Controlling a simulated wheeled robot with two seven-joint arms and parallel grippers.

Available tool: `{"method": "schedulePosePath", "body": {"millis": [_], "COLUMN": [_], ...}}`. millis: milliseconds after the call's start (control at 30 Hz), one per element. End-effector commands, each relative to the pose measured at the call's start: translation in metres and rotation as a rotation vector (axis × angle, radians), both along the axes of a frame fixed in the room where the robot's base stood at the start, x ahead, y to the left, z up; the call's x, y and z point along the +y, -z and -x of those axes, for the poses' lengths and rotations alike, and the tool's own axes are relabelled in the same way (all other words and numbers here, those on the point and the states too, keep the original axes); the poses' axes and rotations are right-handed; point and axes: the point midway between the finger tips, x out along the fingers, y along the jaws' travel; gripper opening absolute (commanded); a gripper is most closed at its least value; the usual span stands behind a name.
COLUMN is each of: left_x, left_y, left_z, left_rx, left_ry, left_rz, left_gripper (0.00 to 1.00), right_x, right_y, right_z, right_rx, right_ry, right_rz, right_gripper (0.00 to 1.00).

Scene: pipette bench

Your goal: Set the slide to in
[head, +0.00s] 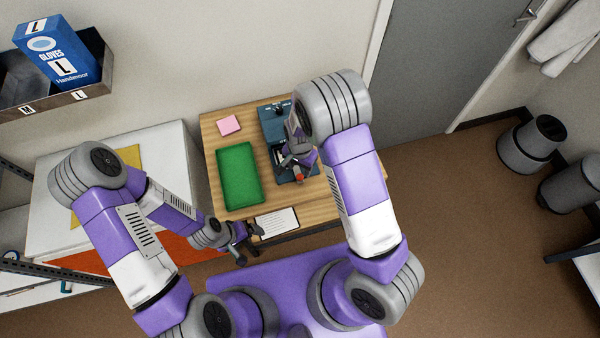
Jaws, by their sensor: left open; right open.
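A blue-grey device (273,124) stands on the wooden table, right of the green tray. My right gripper (297,172) is over the front part of the device, pointing down, and it is open. A small orange-red spot shows by its fingers, too small to name. My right arm and gripper hide much of the device, and I cannot make out the slide or its position. I cannot tell whether the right fingers touch the device. My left gripper (243,243) is open and empty, in front of the table's front left corner, away from the device.
The green tray (239,176) lies left of the device, with a pink pad (229,125) behind it. A white card (277,223) lies at the table's front edge. A white cabinet (165,145) stands to the left. Bins (531,143) stand on the floor at right.

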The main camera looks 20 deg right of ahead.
Motion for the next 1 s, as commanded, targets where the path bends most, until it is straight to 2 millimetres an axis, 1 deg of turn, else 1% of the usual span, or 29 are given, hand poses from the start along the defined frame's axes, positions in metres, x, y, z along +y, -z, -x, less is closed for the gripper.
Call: {"method": "schedulePosePath", "body": {"millis": [33, 100, 200, 300, 433, 667, 700, 767, 1000], "left_x": [0.0, 0.0, 0.0, 0.0, 0.0, 0.0, 0.0, 0.0, 0.0], "left_y": [0.001, 0.002, 0.003, 0.003, 0.003, 0.003, 0.003, 0.003, 0.003], "left_z": [0.0, 0.0, 0.0, 0.0, 0.0, 0.0, 0.0, 0.0, 0.0], "left_rx": [0.0, 0.0, 0.0, 0.0, 0.0, 0.0, 0.0, 0.0, 0.0], "left_ry": [0.0, 0.0, 0.0, 0.0, 0.0, 0.0, 0.0, 0.0, 0.0], "left_rz": [0.0, 0.0, 0.0, 0.0, 0.0, 0.0, 0.0, 0.0, 0.0], "left_gripper": [0.93, 0.93, 0.93, 0.93, 0.93, 0.93, 0.93, 0.93, 0.93], "right_x": [-0.001, -0.001, 0.0, 0.0, 0.0, 0.0, 0.0, 0.0, 0.0], "right_y": [0.011, 0.023, 0.037, 0.047, 0.053, 0.054, 0.054, 0.054, 0.054], "right_z": [0.001, 0.001, 0.001, 0.0, 0.001, 0.0, 0.0, 0.0, 0.0], "right_rx": [0.005, 0.004, 0.003, 0.001, 0.001, 0.0, 0.0, 0.0, -0.001], "right_ry": [0.0, 0.0, -0.001, -0.002, -0.003, -0.003, -0.003, -0.003, -0.003], "right_rz": [0.001, 0.002, 0.0, 0.0, -0.001, -0.001, -0.001, -0.001, -0.001], "right_gripper": [0.52, 0.52, 0.52, 0.52, 0.52, 0.52, 0.49, 0.4, 0.03]}}
